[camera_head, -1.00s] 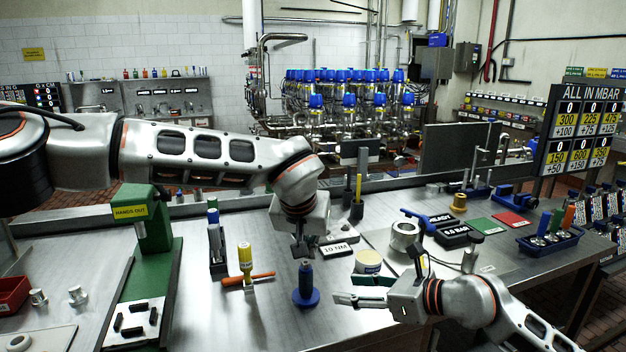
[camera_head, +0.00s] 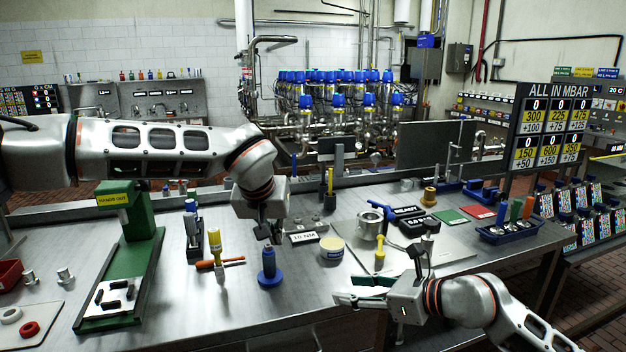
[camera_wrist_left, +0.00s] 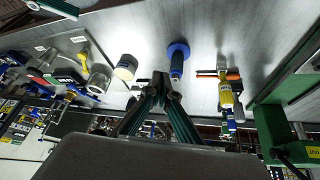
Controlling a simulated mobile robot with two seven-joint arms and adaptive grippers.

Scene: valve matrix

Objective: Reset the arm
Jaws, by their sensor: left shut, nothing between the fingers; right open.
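My left gripper (camera_head: 268,238) is shut and empty, fingers pointing down just above and behind a blue-handled tool with a round blue base (camera_head: 269,268), which stands upright on the steel bench. In the left wrist view the closed fingertips (camera_wrist_left: 161,78) are next to the blue tool (camera_wrist_left: 177,60); I cannot tell whether they touch it. My right gripper (camera_head: 362,288) is open and empty over the front edge of the bench, its fingers pointing left.
A cream-topped tub (camera_head: 331,249), a metal cup (camera_head: 370,226) and a small yellow piece (camera_head: 380,258) are to the right. A green stand (camera_head: 127,250) is at left.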

